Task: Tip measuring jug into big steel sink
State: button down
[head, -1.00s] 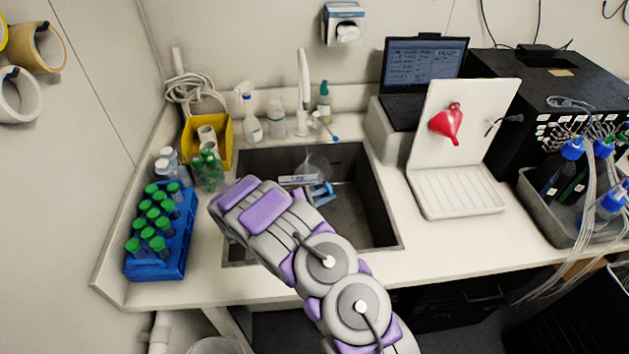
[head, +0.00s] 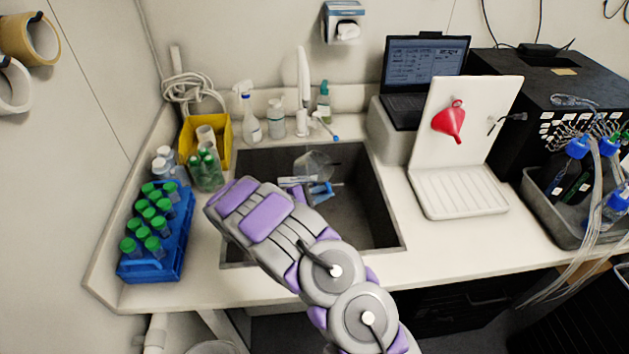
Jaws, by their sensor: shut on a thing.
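The big steel sink (head: 362,200) is set into the white counter in the middle of the head view. The clear measuring jug (head: 313,164) shows over the back part of the sink, beyond my forearm. A blue part (head: 321,193) shows just below it; I cannot tell for sure whether it is the jug's handle. My gripper (head: 302,186) is over the sink, mostly hidden behind my own arm, and is shut on the jug. The jug's exact tilt and any contents are too unclear to tell.
A tap (head: 303,95) and bottles (head: 250,118) stand behind the sink. A blue rack (head: 155,262) of green-capped tubes and a yellow box (head: 218,158) stand to its left. A white drying rack (head: 455,190) with a red funnel (head: 449,121) stands to its right.

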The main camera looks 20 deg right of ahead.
aim_at(317, 180)
jog(key=shift+w+a+m+b, duration=0.1)
jog(key=shift+w+m+b, duration=0.35)
jog(key=shift+b, duration=0.7)
jog(key=shift+r+m+b, duration=0.15)
jog(key=shift+m+b, duration=0.2)
jog(key=shift+b, duration=0.05)
jog(key=shift+w+a+r+m+b, duration=0.15)
jog(key=shift+w+m+b, duration=0.45)
jog(key=shift+b, duration=0.95)
jog(key=shift+r+m, duration=0.1)
jog(key=shift+m, duration=0.3)
jog(key=shift+w+r+m+b, duration=0.25)
jog(key=shift+m+b, duration=0.15)
jog(key=shift+b, duration=0.15)
jog(key=shift+a+r+m, duration=0.1)
jog(key=shift+m, duration=0.2)
jog(key=shift+w+a+r+m+t+y, duration=0.1)
jog(key=shift+w+r+m+t+y, duration=0.25)
jog(key=shift+m, duration=0.45)
jog(key=shift+w, duration=0.1)
